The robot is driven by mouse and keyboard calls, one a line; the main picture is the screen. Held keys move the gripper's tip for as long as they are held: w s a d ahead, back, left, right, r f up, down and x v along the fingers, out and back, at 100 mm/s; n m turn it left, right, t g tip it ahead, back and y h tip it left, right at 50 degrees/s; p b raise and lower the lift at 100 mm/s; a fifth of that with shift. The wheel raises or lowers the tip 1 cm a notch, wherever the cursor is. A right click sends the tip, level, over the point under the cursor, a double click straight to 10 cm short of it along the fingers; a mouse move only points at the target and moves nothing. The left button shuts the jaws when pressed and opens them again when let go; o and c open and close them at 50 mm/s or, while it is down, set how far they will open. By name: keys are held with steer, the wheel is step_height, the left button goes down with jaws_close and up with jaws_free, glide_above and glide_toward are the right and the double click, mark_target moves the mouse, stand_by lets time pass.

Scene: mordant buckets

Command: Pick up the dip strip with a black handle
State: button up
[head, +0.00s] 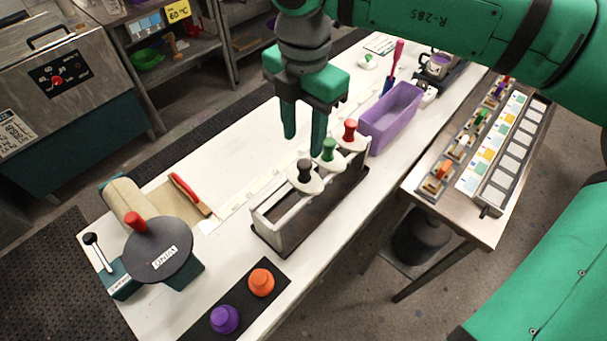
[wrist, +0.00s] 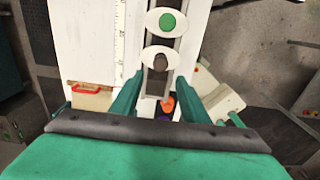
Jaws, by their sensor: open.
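The dip strip with a black handle (head: 305,170) stands in a rack (head: 268,225) at its near end, its handle upright on a pale oval collar. It also shows in the wrist view (wrist: 160,63), just beyond the fingertips. A green-handled strip (head: 329,150) and a red-handled strip (head: 350,130) stand behind it in the same rack. My gripper (head: 304,143) is open and empty, pointing down above the rack area. In the wrist view my gripper (wrist: 160,84) has its fingers spread, with the black handle a little above the gap between them. The strips' lower parts are mostly hidden.
A purple bin (head: 392,117) stands behind the rack. Orange (head: 261,282) and purple (head: 225,319) knobs sit on a dark mat in front. A round black-topped device (head: 158,250) stands at the left front. The white bench (head: 215,150) is clear left of the rack.

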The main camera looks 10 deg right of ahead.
mark_target(303, 164)
steer(key=shift+d+f, duration=0.25)
steer(key=shift+f, duration=0.1)
steer(key=f, duration=1)
steer(key=shift+a, duration=0.25)
steer(key=shift+c, duration=0.2)
steer(key=shift+w, duration=0.1)
jaws_close()
